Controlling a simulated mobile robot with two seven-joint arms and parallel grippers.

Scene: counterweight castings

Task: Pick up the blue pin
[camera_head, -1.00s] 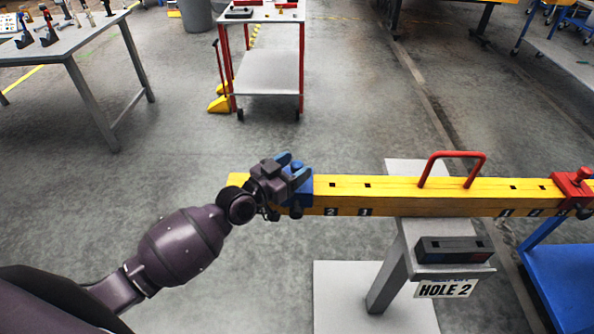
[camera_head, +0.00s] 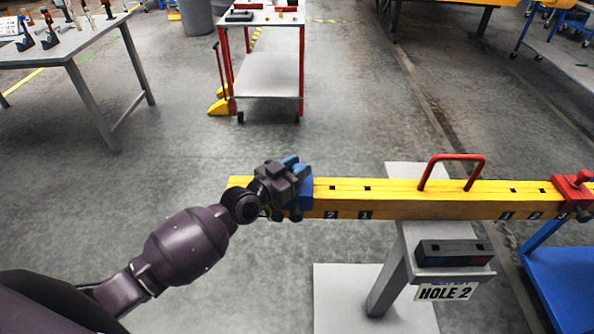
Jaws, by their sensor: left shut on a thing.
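My left gripper (camera_head: 296,167) is at the left end of the yellow beam, over the blue block (camera_head: 306,192) that sits around the beam there. Its fingers are shut on the blue pin at the top of this block. The pin itself is hidden behind the fingers and gripper body, so I cannot tell whether it is still seated. My right gripper is not in view.
The yellow beam (camera_head: 400,198) with a red handle (camera_head: 452,158) rests on a grey stand. A red block (camera_head: 573,192) sits at its right end. A dark box (camera_head: 454,253) is in front, above a "HOLE 2" sign (camera_head: 445,292). A cart (camera_head: 266,75) stands behind.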

